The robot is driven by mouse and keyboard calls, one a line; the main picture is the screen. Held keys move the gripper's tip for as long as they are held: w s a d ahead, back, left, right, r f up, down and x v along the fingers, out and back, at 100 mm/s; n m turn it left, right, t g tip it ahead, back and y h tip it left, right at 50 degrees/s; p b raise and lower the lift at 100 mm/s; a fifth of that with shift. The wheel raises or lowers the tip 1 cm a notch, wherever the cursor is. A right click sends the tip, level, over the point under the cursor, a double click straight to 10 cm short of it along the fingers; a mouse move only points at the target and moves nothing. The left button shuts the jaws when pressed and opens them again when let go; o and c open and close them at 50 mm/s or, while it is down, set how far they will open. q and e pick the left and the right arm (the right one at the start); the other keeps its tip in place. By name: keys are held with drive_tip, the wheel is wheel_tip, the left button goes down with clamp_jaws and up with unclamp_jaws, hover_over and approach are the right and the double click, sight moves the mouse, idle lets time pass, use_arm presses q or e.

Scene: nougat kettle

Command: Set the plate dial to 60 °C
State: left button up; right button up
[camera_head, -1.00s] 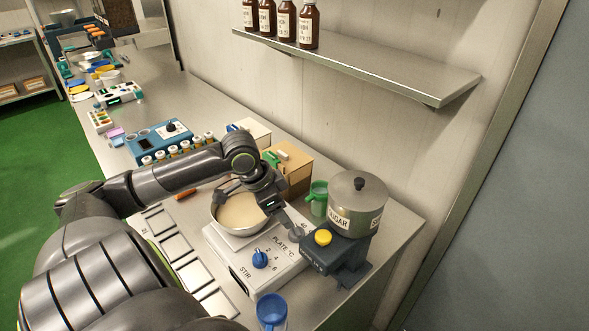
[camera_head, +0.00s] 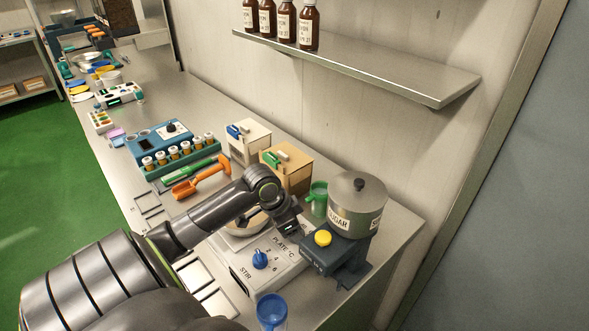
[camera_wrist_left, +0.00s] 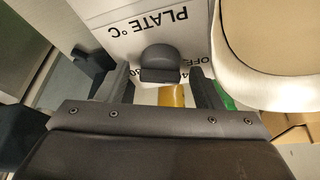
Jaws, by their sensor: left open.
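The white hotplate (camera_head: 238,270) carries the printed words PLATE °C and STIR. Its dark grey plate dial (camera_wrist_left: 160,60) shows in the left wrist view below the PLATE °C print, which appears upside down. My left gripper (camera_head: 298,235) is over the hotplate's right side in the head view and hides the dial there. In the wrist view its two open fingers (camera_wrist_left: 160,84) are either side of the dial, with gaps visible. Contact is not visible. Parts of the scale show, including OFF, but the pointer's setting cannot be read. My right gripper is not in view.
A pan of pale mixture (camera_wrist_left: 285,38) sits on the hotplate close to my fingers. The blue stir knob (camera_head: 260,259) is in front. The dark dispenser base (camera_head: 335,262) with yellow button (camera_head: 323,237) and sugar pot (camera_head: 357,203) stands right. A blue cup (camera_head: 271,312) is nearest.

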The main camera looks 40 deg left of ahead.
use_arm(q)
drive_tip(key=c, duration=1)
drive_tip(key=shift+o, duration=0.2)
